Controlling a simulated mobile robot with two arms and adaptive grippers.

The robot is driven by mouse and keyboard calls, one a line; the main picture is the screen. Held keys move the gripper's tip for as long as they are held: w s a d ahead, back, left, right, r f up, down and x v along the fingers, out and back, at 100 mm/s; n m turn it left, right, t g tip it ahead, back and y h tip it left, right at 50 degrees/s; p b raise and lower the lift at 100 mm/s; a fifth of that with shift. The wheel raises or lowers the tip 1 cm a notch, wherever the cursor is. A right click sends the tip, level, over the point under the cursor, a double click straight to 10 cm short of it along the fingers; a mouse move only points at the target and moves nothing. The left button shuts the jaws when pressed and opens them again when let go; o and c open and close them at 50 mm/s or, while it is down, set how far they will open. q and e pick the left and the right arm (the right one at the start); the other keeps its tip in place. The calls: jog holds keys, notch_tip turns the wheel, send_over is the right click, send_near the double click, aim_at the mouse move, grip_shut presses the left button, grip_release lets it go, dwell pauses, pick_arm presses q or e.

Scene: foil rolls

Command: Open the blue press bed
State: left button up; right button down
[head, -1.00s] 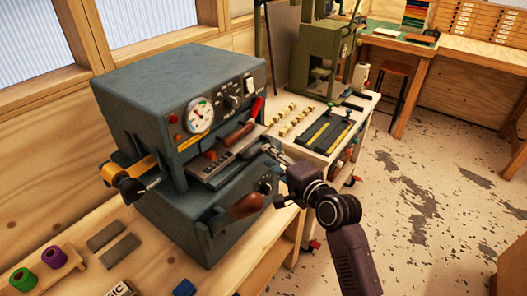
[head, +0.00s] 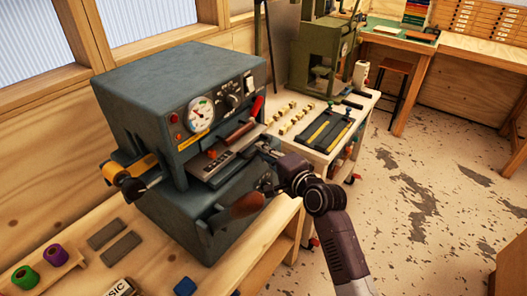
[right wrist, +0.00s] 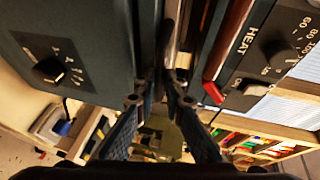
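The blue press (head: 170,85) is a blue-grey box with dials on its front, standing on the wooden bench. Its metal bed (head: 213,167) lies in the front slot and sticks out a little. My right gripper (head: 266,157) is at the right front end of the bed. In the right wrist view, the right gripper (right wrist: 165,88) has its fingertips drawn close together around a thin dark edge between the upper and lower parts of the press. The fingers and the dark slot partly hide the contact. My left gripper is not in view.
A brown-handled lever (head: 246,205) stands out low on the press front, close to my right gripper. Green and purple spools (head: 52,255) and grey bars (head: 121,248) lie on the bench to the left. A cart (head: 355,125) with small brass pieces stands behind to the right. The floor right is clear.

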dwell(0.4)
jog(key=s+d+p, duration=0.2)
jog(key=s+d, duration=1)
jog(key=d, duration=0.5)
jog(key=shift+s+d, duration=0.2)
jog(key=shift+s, duration=0.15)
jog(key=c, duration=2)
grip_release()
jog(key=v, duration=1.2)
